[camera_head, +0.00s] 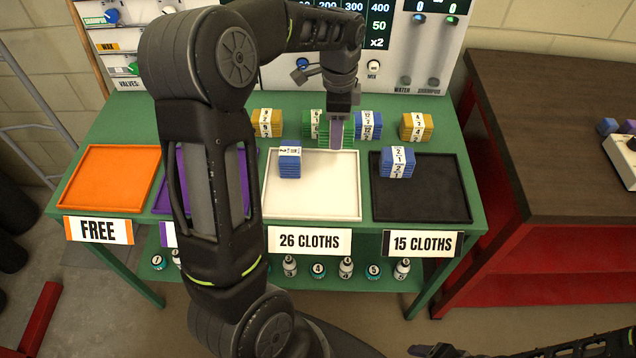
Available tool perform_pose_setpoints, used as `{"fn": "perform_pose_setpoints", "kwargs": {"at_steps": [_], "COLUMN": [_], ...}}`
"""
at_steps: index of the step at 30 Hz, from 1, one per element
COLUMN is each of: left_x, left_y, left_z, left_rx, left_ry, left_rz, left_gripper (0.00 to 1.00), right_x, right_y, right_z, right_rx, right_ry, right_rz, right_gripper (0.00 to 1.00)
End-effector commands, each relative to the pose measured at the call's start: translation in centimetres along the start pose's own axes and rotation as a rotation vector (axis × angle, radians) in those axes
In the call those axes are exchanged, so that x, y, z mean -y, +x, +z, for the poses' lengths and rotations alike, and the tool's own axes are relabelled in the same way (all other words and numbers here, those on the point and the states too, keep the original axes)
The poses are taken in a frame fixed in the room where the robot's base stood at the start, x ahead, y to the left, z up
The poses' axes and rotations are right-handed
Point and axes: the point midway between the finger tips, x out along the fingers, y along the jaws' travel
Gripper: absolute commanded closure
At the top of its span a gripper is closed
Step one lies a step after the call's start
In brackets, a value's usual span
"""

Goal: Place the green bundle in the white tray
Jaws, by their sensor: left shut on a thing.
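My right gripper (437,350) shows only as a dark part at the bottom edge.
A black tray (425,204) marked "15 CLOTHS" holds a blue bundle (397,165). An orange tray (108,180) marked "FREE" is empty. My left arm hides much of a purple tray (168,190). Yellow bundles (266,124) (416,127) and a blue one (368,125) stand behind.

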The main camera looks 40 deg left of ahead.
Motion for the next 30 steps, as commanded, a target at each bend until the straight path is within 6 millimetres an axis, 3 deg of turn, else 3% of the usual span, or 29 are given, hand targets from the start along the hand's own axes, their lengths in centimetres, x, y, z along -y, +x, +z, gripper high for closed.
{"fn": "perform_pose_setpoints", "kwargs": {"at_steps": [5,15,25,30], "left_x": [0.0,-0.1,0.0,-0.1], "left_y": [0.8,6.0,6.4,8.2], "left_z": [0.0,-0.1,-0.1,0.0], "left_rx": [0.001,0.001,0.000,0.002], "left_ry": [0.001,0.002,0.001,0.001], "left_rz": [0.002,0.002,0.000,0.004], "left_gripper": [0.99,0.99,0.99,0.99], "right_x": [0.0,0.2,0.2,0.3], "right_y": [-0.1,-0.8,-0.7,-1.1], "right_z": [0.0,0.1,0.1,0.1], "right_rx": [0.000,0.002,0.002,0.003], "right_ry": [0.001,0.003,0.003,0.004], "right_rz": [0.001,0.003,0.003,0.004], "right_gripper": [0.31,0.31,0.31,0.31]}}
